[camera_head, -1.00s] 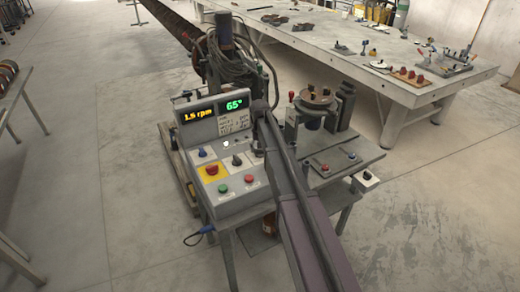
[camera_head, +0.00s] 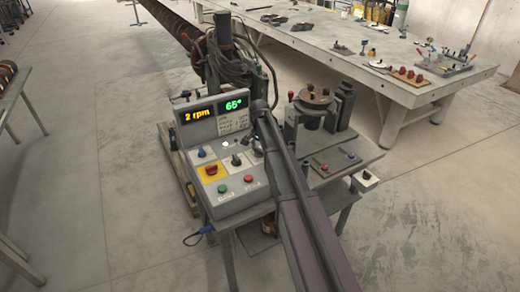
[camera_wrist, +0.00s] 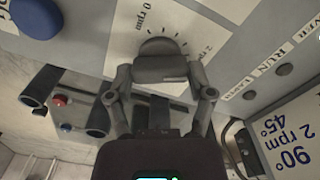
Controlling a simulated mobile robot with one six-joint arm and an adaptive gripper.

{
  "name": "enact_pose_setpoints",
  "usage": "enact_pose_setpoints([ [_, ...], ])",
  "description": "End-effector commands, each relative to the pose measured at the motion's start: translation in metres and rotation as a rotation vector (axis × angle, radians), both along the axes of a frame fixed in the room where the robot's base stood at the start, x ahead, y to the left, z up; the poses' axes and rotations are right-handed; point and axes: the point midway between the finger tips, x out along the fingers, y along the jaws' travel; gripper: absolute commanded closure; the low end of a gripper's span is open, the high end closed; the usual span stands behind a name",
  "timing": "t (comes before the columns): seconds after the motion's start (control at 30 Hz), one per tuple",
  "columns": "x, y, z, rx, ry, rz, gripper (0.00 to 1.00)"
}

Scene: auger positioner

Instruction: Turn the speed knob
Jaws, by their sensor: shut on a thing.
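The grey speed knob (camera_wrist: 160,47) shows in the wrist view, with tick marks and a "0 rpm" label around it. My gripper (camera_wrist: 162,76) is closed around the knob, one finger on each side. In the head view my arm hides the knob and most of the gripper at the right side of the control box (camera_head: 228,203). The amber speed display (camera_head: 197,114) reads 2 rpm. The green display (camera_head: 234,104) reads 65°.
A note card (camera_wrist: 292,135) reads 90°, 2 rpm, 45°.

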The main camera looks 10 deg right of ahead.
Motion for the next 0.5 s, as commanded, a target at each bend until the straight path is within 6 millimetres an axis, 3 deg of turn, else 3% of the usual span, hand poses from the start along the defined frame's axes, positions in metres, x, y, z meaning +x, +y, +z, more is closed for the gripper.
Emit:
enact_pose_setpoints([
  [0.37, -0.0013, 0.0001, -0.0004, 0.000, 0.003, -0.004, 0.79],
  [0.4, -0.0015, 0.0001, -0.0004, 0.000, 0.003, -0.004, 0.19],
  [0.47, -0.0013, 0.0001, -0.0004, 0.000, 0.003, -0.004, 0.01],
  [0.5, -0.0012, 0.0001, -0.0003, 0.000, 0.003, -0.004, 0.00],
])
